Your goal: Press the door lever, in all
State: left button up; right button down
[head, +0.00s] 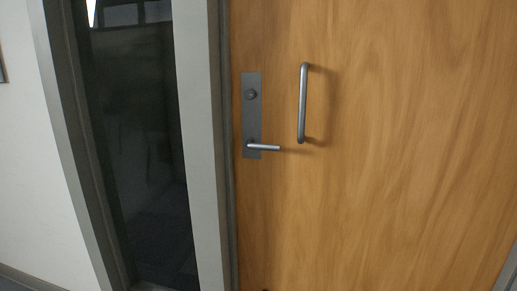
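The door lever (264,147) is a short silver bar in the head view, pointing right from the lower end of a grey lock plate (251,116). It lies close to level. A round lock cylinder (250,94) sits above it on the same plate. The wooden door (400,150) looks shut against its grey frame. Neither of my grippers shows in the head view, and nothing touches the lever.
A vertical silver pull handle (302,103) stands out from the door just right of the lever. Left of the door are the grey frame post (200,130) and a dark glass side panel (135,140). A white wall (30,180) is at the far left.

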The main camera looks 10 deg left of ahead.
aim_at(250, 144)
jog(key=i+l+u, duration=0.2)
jog(key=l+u, duration=0.2)
jog(key=i+l+u, duration=0.15)
jog(key=l+u, duration=0.6)
jog(key=i+l, duration=0.05)
